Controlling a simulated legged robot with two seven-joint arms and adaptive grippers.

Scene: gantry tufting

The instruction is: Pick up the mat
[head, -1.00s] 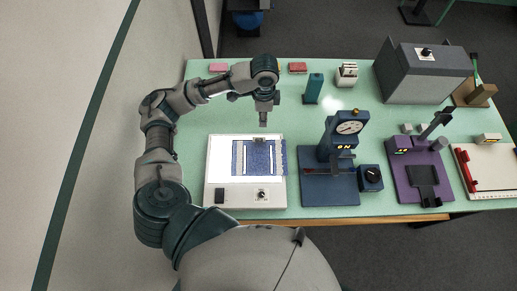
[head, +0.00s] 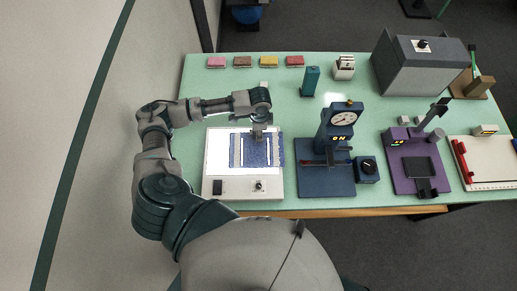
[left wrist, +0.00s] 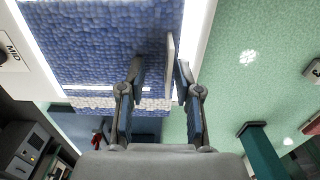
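The mat (head: 266,158) is blue with white stripes. It lies flat on the white lit panel of a box (head: 214,152), and its right fringe reaches the box's right edge. In the left wrist view the mat (left wrist: 90,45) fills the upper left. My left gripper (head: 259,136) is over the mat's far edge. In the left wrist view my left gripper (left wrist: 158,72) has its fingers parted, with a thin pale upright strip (left wrist: 170,65) between the tips. I cannot tell whether the fingers touch the strip. My right gripper is not in view.
A blue press with a dial (head: 327,178) stands close to the box's right, and a teal block (head: 311,81) behind it. Several coloured blocks, one pink (head: 217,62), line the back edge. A purple stand (head: 416,169) is farther right. Green table between box and blocks is mostly clear.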

